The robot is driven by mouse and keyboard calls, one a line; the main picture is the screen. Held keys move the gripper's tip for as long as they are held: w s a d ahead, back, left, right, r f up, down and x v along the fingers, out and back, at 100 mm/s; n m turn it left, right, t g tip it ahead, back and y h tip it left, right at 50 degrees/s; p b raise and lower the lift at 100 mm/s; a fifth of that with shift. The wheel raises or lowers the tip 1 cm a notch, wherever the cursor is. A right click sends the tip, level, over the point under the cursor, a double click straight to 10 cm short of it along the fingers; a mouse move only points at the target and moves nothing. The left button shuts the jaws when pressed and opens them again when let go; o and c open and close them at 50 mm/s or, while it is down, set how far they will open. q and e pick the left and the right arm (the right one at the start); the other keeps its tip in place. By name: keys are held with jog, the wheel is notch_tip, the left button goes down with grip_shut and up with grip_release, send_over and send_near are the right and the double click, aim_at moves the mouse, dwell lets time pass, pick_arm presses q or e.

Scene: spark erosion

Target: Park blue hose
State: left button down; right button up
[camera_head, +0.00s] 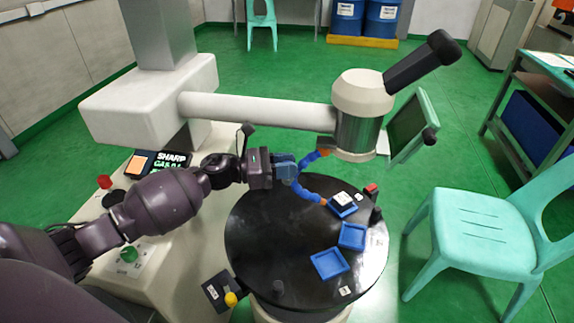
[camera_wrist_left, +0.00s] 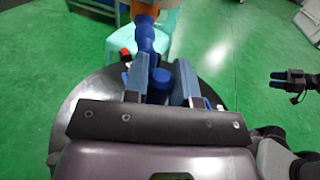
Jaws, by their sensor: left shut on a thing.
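The blue hose (camera_head: 307,193) is a segmented blue tube with orange ends. It runs from the underside of the white machine head, bends at my left gripper and ends in an orange nozzle (camera_head: 323,201) over the black round table. My left gripper (camera_head: 287,168) is shut on the hose near its bend. In the left wrist view, the hose (camera_wrist_left: 146,38) passes between the two fingers of the left gripper (camera_wrist_left: 162,85). My right gripper (camera_wrist_left: 280,81) shows small at the right edge of the left wrist view, away from the hose; its opening is unclear.
Blue square trays (camera_head: 313,275) lie on the black round table (camera_head: 262,240); one beside the nozzle holds a dark block. The white machine head (camera_head: 358,95) and its horizontal arm (camera_head: 255,110) stand behind my left gripper. A turquoise chair (camera_head: 485,225) stands at the right.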

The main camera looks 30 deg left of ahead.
pick_arm(q)
jog(key=shift+d+f, duration=0.1)
pick_arm(e)
jog(key=shift+s+f, duration=0.15)
pick_arm(q)
jog(key=c, duration=1.2)
grip_release()
jog(key=shift+o, duration=1.4)
pick_arm(e)
jog(key=shift+s+f, duration=0.15)
jog(key=shift+s, duration=0.05)
pick_arm(q)
jog(key=v, duration=1)
jog(key=shift+s+a, duration=0.2)
jog(key=shift+a, duration=0.15)
pick_arm(e)
jog(key=shift+w+f, duration=0.15)
jog(key=shift+w, duration=0.05)
jog(key=shift+a, duration=0.15)
